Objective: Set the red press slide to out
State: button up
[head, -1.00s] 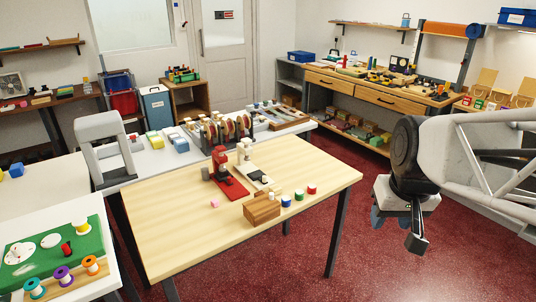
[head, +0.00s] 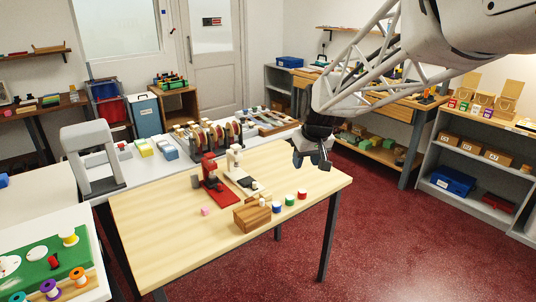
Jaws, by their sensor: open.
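The red press (head: 211,172) stands upright on the wooden table, its long red base (head: 219,198) reaching toward the front right. Its slide is too small to read, so I cannot tell its setting. A similar cream press (head: 235,164) with a dark plate stands just right of it. My gripper (head: 312,163) hangs over the table's back right part, right of both presses and apart from them. It is open and empty, with its fingers pointing down.
A pink cube (head: 205,211) lies left of the block. The front left of the wooden table (head: 160,235) is clear. Reels (head: 215,136) stand on the counter behind.

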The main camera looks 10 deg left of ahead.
jog(key=w+a+f+n, duration=0.2)
jog(key=w+a+f, duration=0.3)
jog(key=w+a, duration=0.4)
jog(key=n+y, duration=0.2)
jog(key=n, duration=0.1)
send_near(220, 184)
jog(key=f, duration=0.2)
jog(key=shift+w+a, duration=0.15)
jog(key=shift+a, duration=0.3)
jog(key=shift+f, duration=0.15)
jog(key=shift+x, duration=3.75)
grip_shut()
jog(key=shift+d, duration=0.1)
